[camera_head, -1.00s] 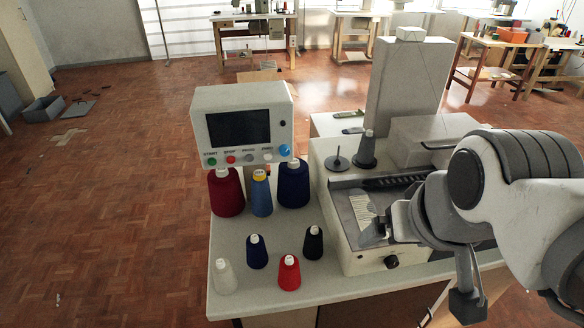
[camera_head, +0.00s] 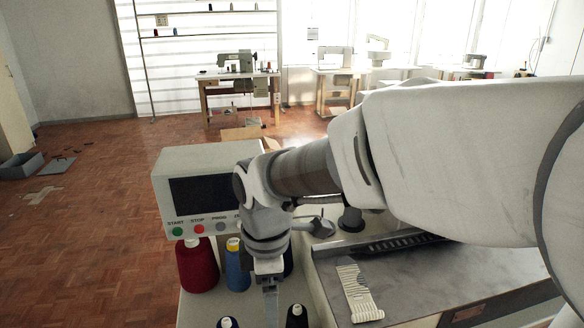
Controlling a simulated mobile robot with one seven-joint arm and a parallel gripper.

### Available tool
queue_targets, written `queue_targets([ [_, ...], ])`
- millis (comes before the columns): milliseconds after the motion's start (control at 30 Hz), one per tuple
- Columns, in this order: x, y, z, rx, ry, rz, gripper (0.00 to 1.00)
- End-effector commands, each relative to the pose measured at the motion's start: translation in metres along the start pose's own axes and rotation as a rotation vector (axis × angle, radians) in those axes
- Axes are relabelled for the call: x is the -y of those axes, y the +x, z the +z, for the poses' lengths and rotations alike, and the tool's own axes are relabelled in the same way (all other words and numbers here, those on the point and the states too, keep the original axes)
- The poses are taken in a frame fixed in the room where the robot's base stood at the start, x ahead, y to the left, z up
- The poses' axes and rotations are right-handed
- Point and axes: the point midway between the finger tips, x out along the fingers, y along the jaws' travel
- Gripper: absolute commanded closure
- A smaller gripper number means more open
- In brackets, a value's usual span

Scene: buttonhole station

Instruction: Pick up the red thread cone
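A large dark red thread cone (camera_head: 198,268) stands upright on the white table, below the control box, at the lower left of the head view. The small bright red cone seen at the table front earlier does not show now; that area is below the picture edge or behind my gripper. My gripper (camera_head: 271,308) points down at the bottom edge, to the right of the dark red cone and the blue cone, apart from the dark red one in the picture. Its fingertips are cut off or too narrow to read, so I cannot tell whether it is open.
A blue cone (camera_head: 237,272) stands beside the dark red one. A navy cone (camera_head: 288,264) is mostly hidden by my arm. Tops of two small dark cones (camera_head: 297,316) show at the bottom edge. The control box (camera_head: 165,200) stands behind. The machine bed (camera_head: 420,275) lies right.

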Motion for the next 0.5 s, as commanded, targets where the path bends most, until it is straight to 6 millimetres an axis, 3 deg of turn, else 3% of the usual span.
queue_targets([
  [100,-0.002,0.013,-0.014,0.001,-0.107,-0.029,0.03],
  [267,-0.001,0.029,-0.019,0.001,-0.148,-0.04,0.03],
  [500,0.002,0.08,-0.018,0.002,-0.144,-0.043,0.03],
])
